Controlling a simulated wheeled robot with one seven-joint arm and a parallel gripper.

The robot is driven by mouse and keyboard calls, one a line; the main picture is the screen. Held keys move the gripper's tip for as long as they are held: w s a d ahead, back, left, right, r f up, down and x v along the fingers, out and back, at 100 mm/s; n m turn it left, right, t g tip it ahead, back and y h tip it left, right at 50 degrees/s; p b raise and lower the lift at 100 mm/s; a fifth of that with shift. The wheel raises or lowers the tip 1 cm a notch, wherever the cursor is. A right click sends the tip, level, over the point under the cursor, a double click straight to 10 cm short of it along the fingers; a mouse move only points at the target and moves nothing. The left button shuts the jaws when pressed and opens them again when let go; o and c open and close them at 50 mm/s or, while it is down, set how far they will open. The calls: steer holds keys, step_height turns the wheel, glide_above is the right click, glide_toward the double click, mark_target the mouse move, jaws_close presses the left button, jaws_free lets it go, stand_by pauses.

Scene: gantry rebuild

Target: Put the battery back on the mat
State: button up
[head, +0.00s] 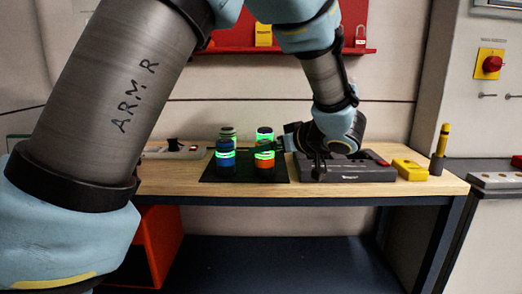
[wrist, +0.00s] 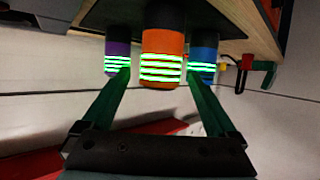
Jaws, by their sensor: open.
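The orange battery (head: 265,164) stands upright on the black mat (head: 215,174), at its right part. It has glowing green stripes and shows large in the middle of the upside-down wrist view (wrist: 162,46). My gripper (head: 279,146) is open at its right side, close to its upper part. In the wrist view the battery appears between the fingertips; I cannot tell whether they reach around it. The blue battery (head: 226,161) stands on the mat to the left. A purple battery (wrist: 117,48) is at the left of the wrist view. Another dark-topped battery (head: 228,131) shows behind the blue one.
A grey charger-like dock (head: 345,175) lies right of the mat under my wrist. A yellow block (head: 409,169) and a yellow-topped upright tool (head: 442,140) stand further right. A power strip (head: 172,151) lies left. A red shelf (head: 235,46) hangs behind.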

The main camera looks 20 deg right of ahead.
steer(key=v, duration=0.6)
steer(key=shift+s, duration=0.3)
steer(key=shift+s, duration=0.1)
